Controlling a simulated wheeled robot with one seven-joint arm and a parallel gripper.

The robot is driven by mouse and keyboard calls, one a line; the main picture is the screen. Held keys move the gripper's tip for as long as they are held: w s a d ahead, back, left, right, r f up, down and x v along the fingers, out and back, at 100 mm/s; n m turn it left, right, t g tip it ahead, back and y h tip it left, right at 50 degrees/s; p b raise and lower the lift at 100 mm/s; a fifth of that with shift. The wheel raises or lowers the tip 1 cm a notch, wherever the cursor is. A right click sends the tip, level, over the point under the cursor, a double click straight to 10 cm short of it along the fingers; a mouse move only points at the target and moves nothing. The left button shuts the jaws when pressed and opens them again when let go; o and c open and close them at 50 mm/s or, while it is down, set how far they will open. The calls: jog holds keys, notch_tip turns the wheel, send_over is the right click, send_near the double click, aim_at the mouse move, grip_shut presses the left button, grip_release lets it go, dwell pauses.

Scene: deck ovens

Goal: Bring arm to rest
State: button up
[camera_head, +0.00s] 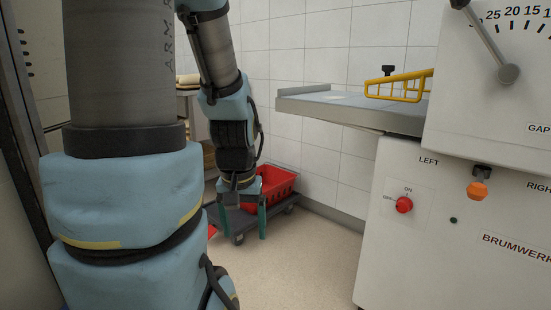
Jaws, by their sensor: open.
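My arm comes down on the left side of the head view and my gripper (243,224) hangs at its end, pointing down. Its two green fingers are spread apart with nothing between them. Behind it, a red crate (284,181) stands on a dark wheeled dolly (283,211) on the floor. The gripper overlaps the crate's left part in the picture. How far apart they are in depth, I cannot tell.
On the right stands a white machine (345,250) with a red knob (404,205), an orange-tipped lever (478,190) and a gauge. Its grey table (320,104) with a yellow guard (398,85) juts left. A tiled wall closes the back. Floor in the middle front is clear.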

notch_tip(320, 180, up, 26)
jog(key=p, duration=2.3)
jog(key=shift+f, duration=0.25)
